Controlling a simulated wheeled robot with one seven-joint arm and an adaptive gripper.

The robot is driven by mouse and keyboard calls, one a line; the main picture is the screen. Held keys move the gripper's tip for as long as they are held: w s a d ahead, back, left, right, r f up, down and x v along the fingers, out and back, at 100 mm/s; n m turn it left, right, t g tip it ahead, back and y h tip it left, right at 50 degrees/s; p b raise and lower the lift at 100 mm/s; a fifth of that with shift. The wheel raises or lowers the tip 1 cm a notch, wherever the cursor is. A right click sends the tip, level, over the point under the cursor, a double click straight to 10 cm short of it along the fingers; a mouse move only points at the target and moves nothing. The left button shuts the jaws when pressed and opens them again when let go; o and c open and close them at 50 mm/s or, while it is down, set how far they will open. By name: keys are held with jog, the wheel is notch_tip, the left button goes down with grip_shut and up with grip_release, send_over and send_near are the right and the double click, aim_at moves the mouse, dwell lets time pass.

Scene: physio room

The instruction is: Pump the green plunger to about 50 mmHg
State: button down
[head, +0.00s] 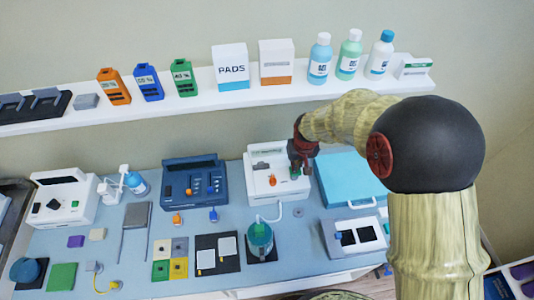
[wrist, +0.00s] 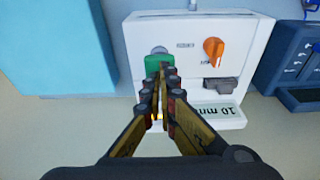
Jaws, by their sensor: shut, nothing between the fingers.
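The white pump unit (wrist: 187,30) fills the upper middle of the wrist view and stands at the back of the bench in the head view (head: 258,160). The green plunger (wrist: 152,66) is on its front, just beyond my fingertips. An orange knob (wrist: 213,50) sits beside it. The display (wrist: 219,112) reads "10 mm", with the rest of the unit label cut off. My gripper (wrist: 160,72) is shut and empty, its tips at or very close to the plunger; I cannot tell whether they touch. In the head view my gripper (head: 298,168) hides part of the unit's right side.
A dark blue device (head: 193,182) stands left of the unit. A light blue case (head: 350,180) lies to its right. A green-filled jar (head: 260,238) with a tube stands in front. A shelf (head: 205,104) with bottles and boxes runs above the bench.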

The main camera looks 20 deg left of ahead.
jog(key=shift+f+b, duration=1.1)
jog(key=shift+f, duration=0.75)
jog(key=shift+r, duration=0.1)
jog(key=shift+r+p, duration=1.35)
jog(key=shift+r, duration=0.95)
jog(key=shift+f, duration=0.1)
jog(key=shift+f+b, duration=1.5)
jog(key=shift+f, duration=0.75)
jog(key=shift+r+p, duration=1.3)
jog(key=shift+r, duration=1.05)
